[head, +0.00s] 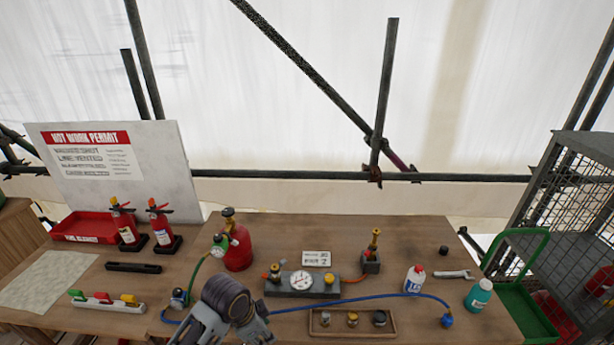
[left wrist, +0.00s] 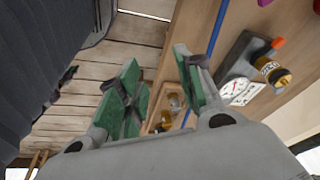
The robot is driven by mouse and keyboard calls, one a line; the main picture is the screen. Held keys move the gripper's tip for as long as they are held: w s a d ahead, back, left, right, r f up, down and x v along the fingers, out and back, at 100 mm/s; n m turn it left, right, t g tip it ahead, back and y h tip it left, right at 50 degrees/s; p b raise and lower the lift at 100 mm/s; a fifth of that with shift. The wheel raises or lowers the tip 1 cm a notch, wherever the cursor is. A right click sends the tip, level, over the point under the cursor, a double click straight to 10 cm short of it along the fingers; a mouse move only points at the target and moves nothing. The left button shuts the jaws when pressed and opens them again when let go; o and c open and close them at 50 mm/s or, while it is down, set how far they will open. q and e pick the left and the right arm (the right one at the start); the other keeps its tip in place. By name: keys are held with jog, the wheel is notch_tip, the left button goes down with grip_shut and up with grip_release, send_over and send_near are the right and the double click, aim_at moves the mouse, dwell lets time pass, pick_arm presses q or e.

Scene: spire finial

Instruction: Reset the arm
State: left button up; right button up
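My left arm (head: 228,305) comes in at the bottom of the head view, over the front edge of the bench, just left of the parts tray. Its fingers cannot be made out there. In the left wrist view my left gripper (left wrist: 157,62) has its green-padded fingers apart, with nothing held between them. Beyond the fingers show the wooden parts tray (left wrist: 174,88) and the gauge block (left wrist: 232,65). My right gripper is in neither view.
On the bench stand a red gas bottle (head: 238,250), the gauge block (head: 301,283), a parts tray (head: 368,331) with small fittings, and two extinguishers (head: 161,228). A blue hose (head: 400,296) crosses the front. A green trolley (head: 525,310) and wire cage (head: 570,190) stand right.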

pick_arm(q)
jog(key=s+a+n+t+y, duration=0.2)
jog(key=s+a+n, duration=0.8)
jog(key=a, duration=0.1)
jog(key=s+f+g+b, duration=0.2)
jog(key=s+f, duration=0.1)
jog(key=f, duration=3.3)
jog(key=s+a+f+b, duration=0.1)
jog(key=s+a+f, duration=0.1)
jog(key=s+f, duration=0.8)
jog(key=s+a+f+g+b, duration=0.1)
jog(key=s+f, duration=1)
jog(key=s, duration=0.1)
jog(key=shift+s+a, duration=0.2)
jog(key=shift+a, duration=0.15)
